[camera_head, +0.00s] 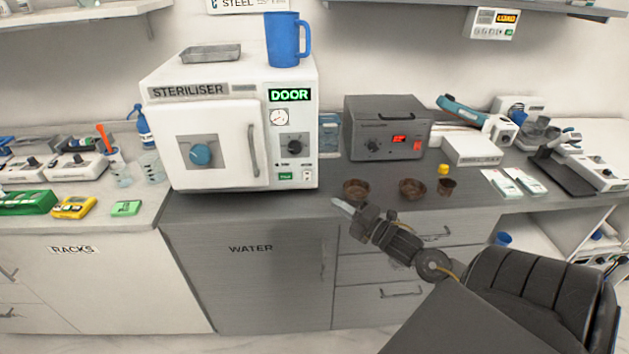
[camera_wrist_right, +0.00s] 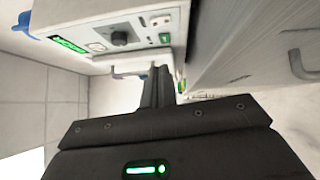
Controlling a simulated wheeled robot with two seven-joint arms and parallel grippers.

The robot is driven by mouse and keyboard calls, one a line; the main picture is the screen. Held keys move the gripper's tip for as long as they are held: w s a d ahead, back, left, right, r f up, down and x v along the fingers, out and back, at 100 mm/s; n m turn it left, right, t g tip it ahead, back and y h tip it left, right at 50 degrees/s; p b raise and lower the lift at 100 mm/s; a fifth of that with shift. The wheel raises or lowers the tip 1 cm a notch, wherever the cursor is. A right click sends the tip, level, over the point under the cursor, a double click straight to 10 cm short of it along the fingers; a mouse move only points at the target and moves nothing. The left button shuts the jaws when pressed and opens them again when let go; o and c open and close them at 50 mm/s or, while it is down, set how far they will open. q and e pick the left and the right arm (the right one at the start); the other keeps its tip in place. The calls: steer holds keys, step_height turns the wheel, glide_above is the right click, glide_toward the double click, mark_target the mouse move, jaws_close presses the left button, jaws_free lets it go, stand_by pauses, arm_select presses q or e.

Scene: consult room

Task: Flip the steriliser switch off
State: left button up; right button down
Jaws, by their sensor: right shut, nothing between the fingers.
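The white steriliser (camera_head: 219,104) stands on the counter with its door (camera_head: 225,165) shut. Its right-hand panel carries a green lit DOOR display (camera_head: 290,95), a round gauge, a black knob (camera_head: 295,144) and a small green lit element (camera_head: 286,176) low down, which looks like the switch. It also shows in the wrist view (camera_wrist_right: 165,38); which way it is set is too small to tell. My right gripper (camera_head: 343,206) is shut and empty, in front of the counter edge, below and right of the panel, apart from it. My left gripper is out of view.
A blue mug (camera_head: 283,40) and a metal tray (camera_head: 211,53) sit on top of the steriliser. Small brown bowls (camera_head: 355,190) stand on the counter near my right gripper. A grey box with a red display (camera_head: 386,128) stands to the right.

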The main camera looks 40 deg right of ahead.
steer(key=p, duration=0.3)
glide_toward(304, 174)
steer(key=w+a, duration=0.2)
steer(key=a, duration=0.1)
steer(key=shift+w+a+r, duration=0.1)
steer(key=shift+w+r, duration=0.15)
steer(key=shift+w+d+r, duration=0.1)
steer(key=shift+w+d, duration=0.55)
steer(key=shift+w, duration=0.35)
steer(key=shift+w+d+p, duration=0.35)
steer(key=shift+w+d, duration=0.15)
steer(key=shift+w, duration=0.15)
